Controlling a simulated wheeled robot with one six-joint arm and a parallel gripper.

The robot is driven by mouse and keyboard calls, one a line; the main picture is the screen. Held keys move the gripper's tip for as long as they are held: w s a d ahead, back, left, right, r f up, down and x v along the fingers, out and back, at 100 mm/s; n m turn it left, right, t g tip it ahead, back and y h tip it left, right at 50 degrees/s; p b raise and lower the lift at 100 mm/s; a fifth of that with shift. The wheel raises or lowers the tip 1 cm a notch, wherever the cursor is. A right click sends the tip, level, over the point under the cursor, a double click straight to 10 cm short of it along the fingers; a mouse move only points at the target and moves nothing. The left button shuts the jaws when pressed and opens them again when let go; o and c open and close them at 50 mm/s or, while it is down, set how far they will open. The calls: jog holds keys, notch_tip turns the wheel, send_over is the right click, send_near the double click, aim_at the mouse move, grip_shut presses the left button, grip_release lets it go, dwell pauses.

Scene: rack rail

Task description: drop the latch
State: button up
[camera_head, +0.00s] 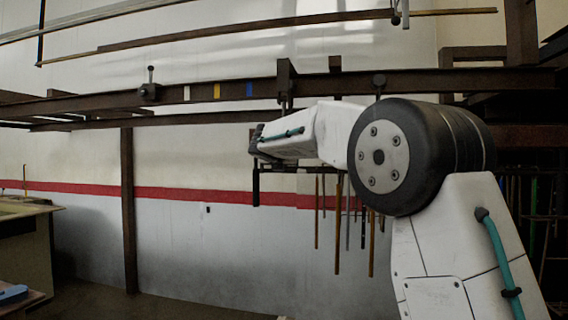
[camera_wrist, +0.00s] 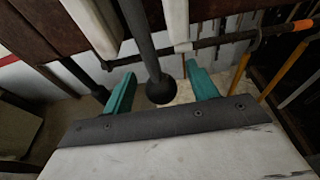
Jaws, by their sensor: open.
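In the wrist view, a dark rod ending in a round ball knob (camera_wrist: 160,90) hangs between the two teal fingers of my gripper (camera_wrist: 160,70). The fingers are apart, with a visible gap on each side of the knob. I cannot tell whether this rod belongs to the latch. In the head view, a small dark lever fitting (camera_head: 149,91) sits on the brown rail (camera_head: 330,84), its knob upright. My gripper cannot be made out clearly in the head view.
Yellow, blue and pale marks (camera_head: 217,91) lie along the rail. Several thin rods (camera_head: 338,225) hang below it. A dark bar with an orange band (camera_wrist: 303,25) crosses beyond my fingers. A brown post (camera_head: 128,210) and a bench (camera_head: 25,240) stand left.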

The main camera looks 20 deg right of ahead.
jog(key=s+a, duration=0.4)
jog(key=s, duration=0.1)
jog(key=shift+s, duration=0.3)
